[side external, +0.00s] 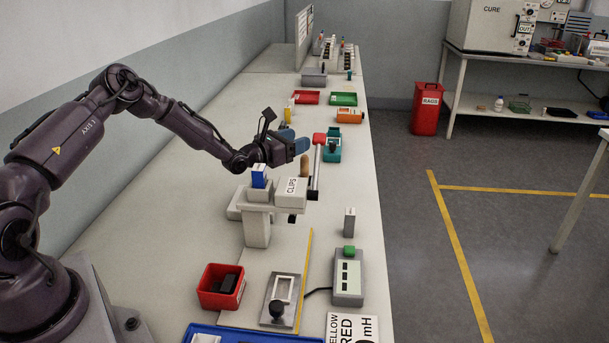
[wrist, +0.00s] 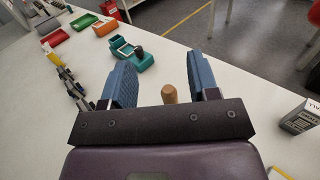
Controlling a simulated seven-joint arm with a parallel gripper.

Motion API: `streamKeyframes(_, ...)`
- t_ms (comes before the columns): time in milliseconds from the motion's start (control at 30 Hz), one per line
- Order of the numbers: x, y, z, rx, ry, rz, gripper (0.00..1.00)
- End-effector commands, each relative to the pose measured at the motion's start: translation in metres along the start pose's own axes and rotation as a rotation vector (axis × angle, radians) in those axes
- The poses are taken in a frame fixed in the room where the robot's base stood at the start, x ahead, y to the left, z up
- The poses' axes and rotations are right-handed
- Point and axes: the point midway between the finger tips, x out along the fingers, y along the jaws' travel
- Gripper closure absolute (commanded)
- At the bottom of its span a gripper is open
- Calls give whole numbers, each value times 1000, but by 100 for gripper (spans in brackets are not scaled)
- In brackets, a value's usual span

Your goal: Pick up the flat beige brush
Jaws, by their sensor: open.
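My gripper (side external: 297,141) hangs above the bench by the press-like fixture, its blue fingers apart and nothing seen held. In the wrist view the gap between its fingers (wrist: 160,66) shows bare bench beyond. A tan, round-topped wooden piece (wrist: 169,94) shows between the fingers, near the palm; whether it touches either is unclear. It also shows upright below the fingers in the side view (side external: 305,163). It may be the handle of the beige brush; no flat brush head or bristles can be made out, and its lower part is hidden.
The fixture with the CLIPS box (side external: 291,191) and a red-topped lever (side external: 319,138) stands close below my gripper. A teal container (side external: 332,156) is just beyond. A red bin (side external: 221,286) and grey device (side external: 348,277) stand nearer. The left bench is mostly clear.

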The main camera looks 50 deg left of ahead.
Motion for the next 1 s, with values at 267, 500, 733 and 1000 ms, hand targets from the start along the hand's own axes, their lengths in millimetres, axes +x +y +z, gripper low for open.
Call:
streamKeyframes(267, 0, -1, -45, -1, 2, -1, 45)
streamKeyframes(500, 0, -1, -63, 0, 1, -2, 45)
streamKeyframes(733, 26, -2, -69, 2, -1, -3, 45)
streamKeyframes(1000, 48, -1, -69, 0, 1, -2, 45)
